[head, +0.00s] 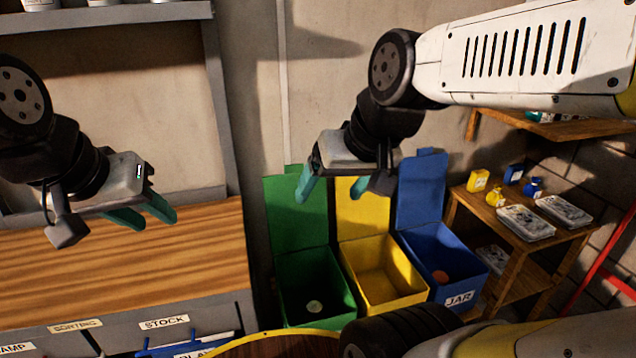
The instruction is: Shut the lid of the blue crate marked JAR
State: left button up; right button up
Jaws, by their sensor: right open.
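The blue crate (464,292) marked JAR stands on the floor at the right end of a row of three crates. My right gripper (342,188) hangs in front of the yellow and blue lids in the picture, left of the blue lid, open and empty. My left gripper (148,214) is over the wooden bench at the left; its two teal fingers show apart with nothing between them.
A yellow crate (398,301) and a green crate (318,322) stand to the left, lids raised. A wooden bench (120,250) fills the left. A wooden shelf table (500,232) with trays and small yellow and blue containers stands right. A round wooden rim (270,340) shows below.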

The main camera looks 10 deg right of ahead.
aim_at(421, 183)
jog(key=z, duration=1.3)
